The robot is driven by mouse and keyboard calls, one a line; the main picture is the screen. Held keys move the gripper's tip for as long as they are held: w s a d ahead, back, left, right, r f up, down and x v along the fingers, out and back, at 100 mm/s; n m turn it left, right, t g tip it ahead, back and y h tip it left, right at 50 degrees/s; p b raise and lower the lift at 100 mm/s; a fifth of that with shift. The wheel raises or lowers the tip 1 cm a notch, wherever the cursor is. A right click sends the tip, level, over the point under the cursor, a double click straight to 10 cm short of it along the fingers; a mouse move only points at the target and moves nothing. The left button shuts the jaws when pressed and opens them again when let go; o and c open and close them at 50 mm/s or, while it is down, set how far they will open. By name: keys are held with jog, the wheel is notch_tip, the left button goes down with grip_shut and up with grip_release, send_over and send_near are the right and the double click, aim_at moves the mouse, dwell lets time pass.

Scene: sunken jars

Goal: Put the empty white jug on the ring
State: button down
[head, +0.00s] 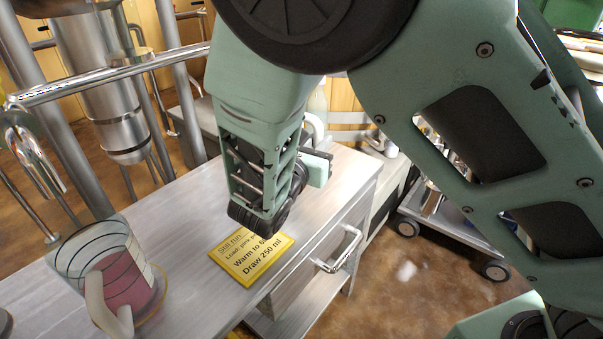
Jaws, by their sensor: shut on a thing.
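My gripper (318,168) is at the far side of the bench, mostly hidden behind my own wrist. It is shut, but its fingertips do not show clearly. A white curved piece (314,128), like a jug handle, shows just above and behind it; the rest is hidden by my arm. It looks like part of the white jug in the grip. A clear jug (105,262) with dark lines, a pale handle and pink-red liquid stands upright at the bench's lower left. A thin yellowish line (158,308) curves around its base; I cannot tell whether this is the ring.
A yellow card (250,256) with printed text lies on the grey bench (190,205), below my wrist. A drawer handle (340,250) sticks out on the bench's right side. A metal rail and cylinder (105,85) stand behind. A wheeled cart (455,235) is at right.

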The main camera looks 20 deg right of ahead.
jog(key=shift+f+b, duration=0.5)
jog(key=shift+f, duration=2.7)
jog(key=c, duration=1.3)
grip_release()
jog(key=shift+c, duration=0.2)
